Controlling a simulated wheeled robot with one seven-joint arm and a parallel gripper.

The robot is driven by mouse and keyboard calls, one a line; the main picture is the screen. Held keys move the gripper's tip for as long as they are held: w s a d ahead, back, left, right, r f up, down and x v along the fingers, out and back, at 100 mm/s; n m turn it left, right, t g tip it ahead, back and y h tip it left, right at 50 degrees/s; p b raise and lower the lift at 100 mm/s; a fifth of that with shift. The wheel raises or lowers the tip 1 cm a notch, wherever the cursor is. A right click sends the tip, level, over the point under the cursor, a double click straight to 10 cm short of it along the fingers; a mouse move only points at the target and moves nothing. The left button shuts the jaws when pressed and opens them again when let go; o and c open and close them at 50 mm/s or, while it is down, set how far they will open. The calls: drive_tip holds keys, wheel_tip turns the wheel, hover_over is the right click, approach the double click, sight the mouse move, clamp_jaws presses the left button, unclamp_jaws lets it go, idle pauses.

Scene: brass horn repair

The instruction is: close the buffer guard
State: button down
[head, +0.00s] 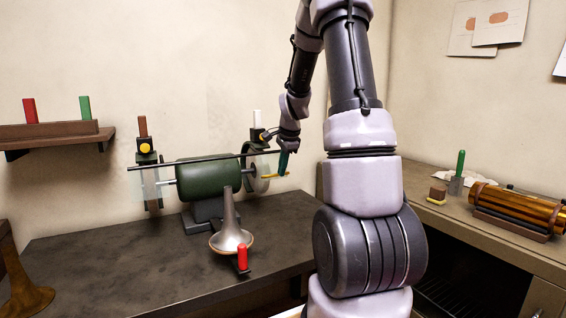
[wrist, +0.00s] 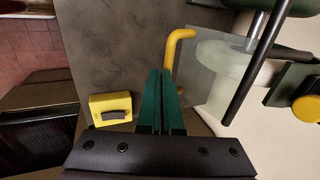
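The buffer (head: 208,178) is a dark green motor on the bench with a wheel at each end. A clear guard pane (head: 264,162) stands at its right wheel and also shows in the wrist view (wrist: 200,62). The guard's yellow bar handle (head: 272,177) sticks out to the right; the wrist view shows it bent (wrist: 177,48). My gripper (head: 284,163) is at this handle. Its green fingers (wrist: 160,75) look shut together, with the handle just beside the right finger, not between them. I cannot tell whether they touch. Another clear pane (head: 150,184) is at the left wheel.
A long dark rod (head: 205,159) runs above the buffer. A horn bell (head: 231,238) and a red-handled tool (head: 242,258) stand on the dark bench (head: 110,262) in front. A yellow block (wrist: 110,107) lies below my gripper.

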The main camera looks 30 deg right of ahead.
drive_tip(key=shift+w+x, duration=0.15)
drive_tip(key=shift+x, duration=0.7)
drive_tip(key=shift+w+x, duration=0.2)
drive_tip(key=shift+x, duration=0.6)
drive_tip(key=shift+r, duration=0.1)
